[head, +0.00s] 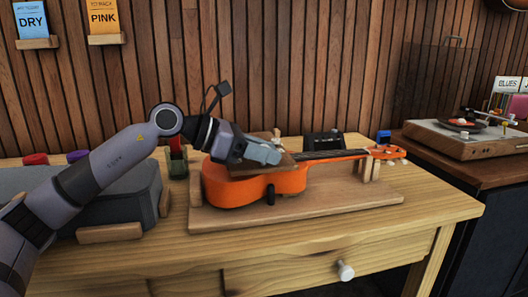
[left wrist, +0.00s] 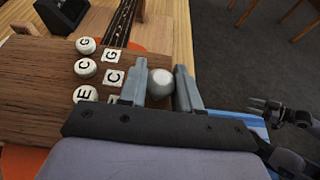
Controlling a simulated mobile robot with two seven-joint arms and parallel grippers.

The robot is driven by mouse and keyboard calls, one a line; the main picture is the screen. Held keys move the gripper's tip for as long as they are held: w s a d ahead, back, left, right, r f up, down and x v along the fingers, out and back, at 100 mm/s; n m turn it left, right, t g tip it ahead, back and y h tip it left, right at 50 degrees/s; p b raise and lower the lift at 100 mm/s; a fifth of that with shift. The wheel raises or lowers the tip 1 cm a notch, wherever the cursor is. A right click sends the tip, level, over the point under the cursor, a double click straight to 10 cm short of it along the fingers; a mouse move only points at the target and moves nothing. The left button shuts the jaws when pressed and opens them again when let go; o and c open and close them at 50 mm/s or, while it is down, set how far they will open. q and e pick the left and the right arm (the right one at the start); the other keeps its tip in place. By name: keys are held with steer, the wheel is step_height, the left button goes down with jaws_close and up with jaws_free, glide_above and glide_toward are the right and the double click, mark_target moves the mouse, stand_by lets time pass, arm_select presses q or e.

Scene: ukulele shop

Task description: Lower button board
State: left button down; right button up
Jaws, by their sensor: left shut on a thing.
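The button board (head: 245,168) is a brown wooden slab over the body of an orange ukulele (head: 230,190). In the left wrist view the board (left wrist: 40,75) bears round white buttons lettered G, C and E, with matching square labels. My left gripper (head: 272,154) is over the board in the head view. In the left wrist view its fingers (left wrist: 165,84) are shut on a pale round knob (left wrist: 161,82) at the board's edge. I cannot tell whether the board touches the ukulele. My right gripper (left wrist: 262,107) shows small at the right of the left wrist view; its opening is unclear.
The ukulele lies on a wooden base (head: 340,200), its neck at a wooden support (head: 370,168). A dark small device (head: 323,141) stands behind the neck. A grey case (head: 110,200) is at left. The table front (head: 400,222) is clear. A turntable (head: 465,135) stands right.

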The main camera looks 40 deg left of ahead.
arm_select(q)
steer(key=shift+f, duration=0.25)
steer(key=c, duration=0.9)
jaws_free()
steer(key=shift+o, duration=0.5)
arm_select(e)
steer(key=shift+d, duration=0.1)
arm_select(q)
steer(key=shift+r, duration=0.1)
steer(key=shift+s+a, duration=0.15)
steer(key=b+v, duration=0.2)
steer(key=v, duration=0.3)
steer(key=shift+s+a+r+b, duration=0.15)
steer(key=shift+s+a+b, duration=0.25)
steer(key=shift+s+b, duration=0.1)
steer(key=shift+s+a+r, duration=0.1)
steer(key=shift+s+r, duration=0.05)
steer(key=shift+r, duration=0.1)
arm_select(e)
steer(key=shift+w+a+r+n+t+y, duration=0.15)
steer(key=shift+w+a+r, duration=0.1)
steer(key=shift+a, duration=0.25)
steer(key=shift+w+a+r+n+t+y, duration=0.15)
steer(key=shift+w+a+r, duration=0.1)
steer(key=shift+a, duration=0.25)
